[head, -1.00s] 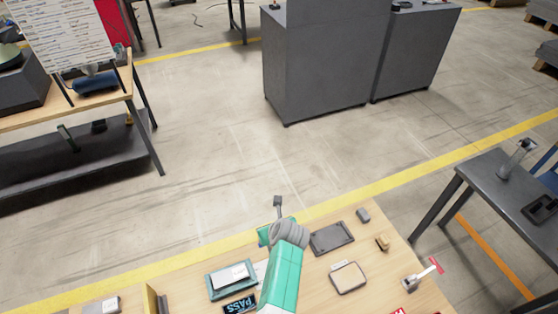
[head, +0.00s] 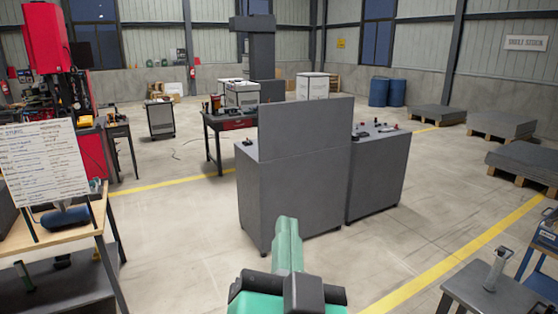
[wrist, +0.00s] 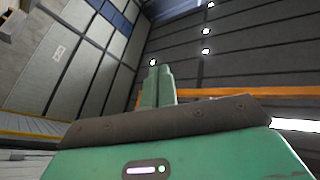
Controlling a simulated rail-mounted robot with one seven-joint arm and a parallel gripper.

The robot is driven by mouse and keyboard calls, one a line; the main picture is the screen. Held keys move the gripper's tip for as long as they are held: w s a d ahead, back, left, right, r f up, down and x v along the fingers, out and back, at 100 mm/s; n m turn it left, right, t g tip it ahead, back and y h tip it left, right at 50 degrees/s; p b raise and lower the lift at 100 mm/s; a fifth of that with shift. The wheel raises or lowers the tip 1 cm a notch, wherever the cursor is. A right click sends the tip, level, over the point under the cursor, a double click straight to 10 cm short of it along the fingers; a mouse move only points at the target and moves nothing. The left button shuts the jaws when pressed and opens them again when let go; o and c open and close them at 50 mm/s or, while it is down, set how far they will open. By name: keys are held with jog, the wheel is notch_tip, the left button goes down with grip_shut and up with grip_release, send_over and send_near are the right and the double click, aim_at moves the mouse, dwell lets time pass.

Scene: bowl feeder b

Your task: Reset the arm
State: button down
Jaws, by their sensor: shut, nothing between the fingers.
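My green gripper (head: 288,222) shows at the bottom middle of the head view, raised, with its fingers pointing up and away in front of the grey cabinets. In the wrist view its two green fingers (wrist: 157,70) stand close together, shut, with nothing between them. Beyond them the wrist view shows only the hall's wall and ceiling with lights. My gripper touches nothing that I can see.
Grey cabinets (head: 300,185) stand ahead on the floor. A wooden table (head: 85,220) with a written board (head: 45,170) is at the left. A grey table (head: 495,290) is at the lower right. Open floor (head: 185,240) lies between.

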jog(key=s+r+n+t, duration=0.35)
jog(key=s+r, duration=0.35)
jog(key=s, duration=0.4)
notch_tip(320, 180, up, 23)
jog(key=a+n+p, duration=0.1)
jog(key=p, duration=2.2)
notch_tip(320, 180, down, 56)
jog(key=b, duration=5.5)
jog(key=shift+s+d+b, duration=0.15)
jog(key=shift+b, duration=0.25)
jog(key=shift+r+g, duration=0.1)
jog(key=shift+g, duration=0.15)
